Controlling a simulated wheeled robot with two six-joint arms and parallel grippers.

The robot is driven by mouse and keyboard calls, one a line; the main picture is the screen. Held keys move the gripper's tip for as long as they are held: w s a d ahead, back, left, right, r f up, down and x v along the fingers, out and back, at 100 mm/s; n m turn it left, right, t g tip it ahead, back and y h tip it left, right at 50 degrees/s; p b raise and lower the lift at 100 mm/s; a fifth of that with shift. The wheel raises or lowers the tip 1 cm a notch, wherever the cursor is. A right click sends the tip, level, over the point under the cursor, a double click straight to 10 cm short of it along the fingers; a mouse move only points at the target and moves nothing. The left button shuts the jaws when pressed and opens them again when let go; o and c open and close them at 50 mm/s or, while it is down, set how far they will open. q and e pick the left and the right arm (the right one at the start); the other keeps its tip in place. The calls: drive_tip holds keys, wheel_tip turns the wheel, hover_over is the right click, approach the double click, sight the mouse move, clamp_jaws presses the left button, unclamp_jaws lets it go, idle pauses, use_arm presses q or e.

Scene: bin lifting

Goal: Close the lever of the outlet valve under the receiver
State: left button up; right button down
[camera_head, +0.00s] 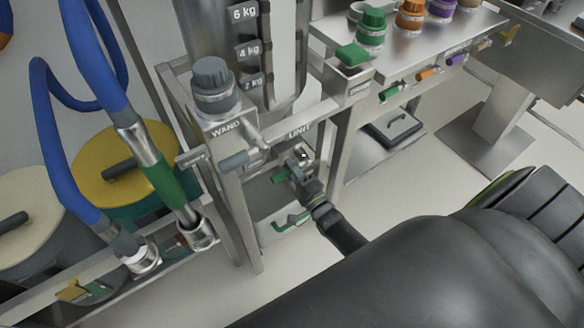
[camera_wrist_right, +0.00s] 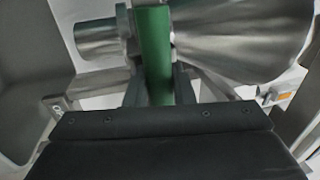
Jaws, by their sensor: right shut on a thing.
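The clear receiver (camera_head: 250,60) with its kg scale stands in the metal frame at the upper middle of the head view. Below it, the green lever of the outlet valve (camera_head: 281,175) sticks out beside my right gripper (camera_head: 299,165). In the right wrist view the green lever (camera_wrist_right: 153,45) stands upright in the picture between the two dark fingers of my right gripper, which is shut on it. A shiny metal cone (camera_wrist_right: 245,38) lies just right of the lever. The valve body is partly hidden by my gripper. My left gripper is not in view.
The frame's cross bar labelled UNIT (camera_head: 302,127) runs close above my gripper. A blue hose with a green-banded wand (camera_head: 165,180) stands at the left. A steel table (camera_head: 455,45) with coloured-cap bottles is at the upper right. The floor between is clear.

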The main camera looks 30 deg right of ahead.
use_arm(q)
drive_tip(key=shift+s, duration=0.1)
use_arm(e)
drive_tip(key=shift+r, duration=0.1)
idle(0.3)
drive_tip(key=c, duration=1.3)
unclamp_jaws()
drive_tip(key=shift+o, duration=0.2)
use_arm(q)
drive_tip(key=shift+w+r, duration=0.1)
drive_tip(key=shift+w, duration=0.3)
use_arm(e)
drive_tip(key=v, duration=1.7)
drive_tip(key=shift+s, duration=0.2)
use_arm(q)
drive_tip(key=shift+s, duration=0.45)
use_arm(e)
drive_tip(key=shift+a, duration=0.1)
